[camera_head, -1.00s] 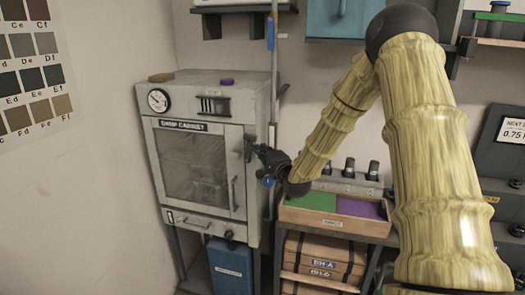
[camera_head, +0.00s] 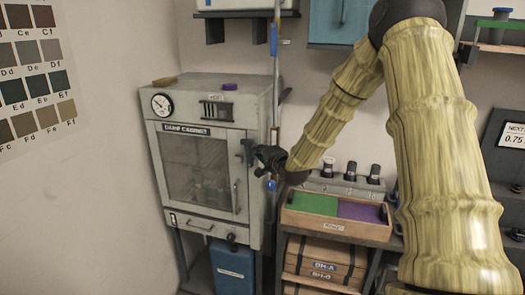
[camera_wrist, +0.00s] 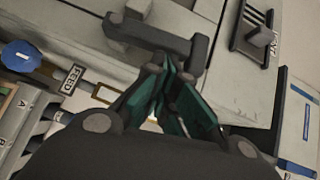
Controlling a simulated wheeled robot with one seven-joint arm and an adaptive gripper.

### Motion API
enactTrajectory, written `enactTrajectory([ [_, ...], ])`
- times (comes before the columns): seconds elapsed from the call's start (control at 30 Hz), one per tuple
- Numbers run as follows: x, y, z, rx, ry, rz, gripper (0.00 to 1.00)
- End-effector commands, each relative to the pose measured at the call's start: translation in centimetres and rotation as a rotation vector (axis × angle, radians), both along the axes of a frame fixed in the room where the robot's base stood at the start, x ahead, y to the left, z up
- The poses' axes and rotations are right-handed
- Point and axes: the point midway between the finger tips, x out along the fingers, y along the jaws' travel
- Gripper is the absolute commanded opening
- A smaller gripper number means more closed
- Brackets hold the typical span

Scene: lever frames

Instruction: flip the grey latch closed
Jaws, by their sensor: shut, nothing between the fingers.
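The damp cabinet (camera_head: 205,215) stands left of centre in the head view with its windowed door shut against the body. The grey latch (camera_head: 247,150) is a small dark piece at the upper right edge of that door. In the wrist view the latch (camera_wrist: 160,38) is a thick dark grey bar with a bent end, just beyond my fingertips. My gripper (camera_head: 259,160) is at the cabinet's right front edge, beside the latch. In the wrist view my gripper (camera_wrist: 168,70) has its teal fingers together and empty, close to the bar. I cannot tell whether they touch it.
A vertical pole (camera_head: 275,70) runs close behind my gripper. A wooden tray (camera_head: 335,226) with green and purple sections sits to the right on a shelf. A door handle (camera_head: 235,197) is below the latch. A blue knob (camera_wrist: 22,55) shows in the wrist view.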

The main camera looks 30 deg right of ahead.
Motion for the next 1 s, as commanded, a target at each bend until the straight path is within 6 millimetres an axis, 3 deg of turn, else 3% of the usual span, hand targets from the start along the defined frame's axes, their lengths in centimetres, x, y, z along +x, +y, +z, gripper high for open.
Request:
enactTrajectory([
  [0.03,0.3,0.3,0.8,-0.029,0.031,0.003,0.00],
  [0.3,1.7,1.5,1.4,-0.198,0.228,0.003,0.00],
  [1.0,4.3,3.8,1.0,-0.508,0.590,0.003,0.00],
])
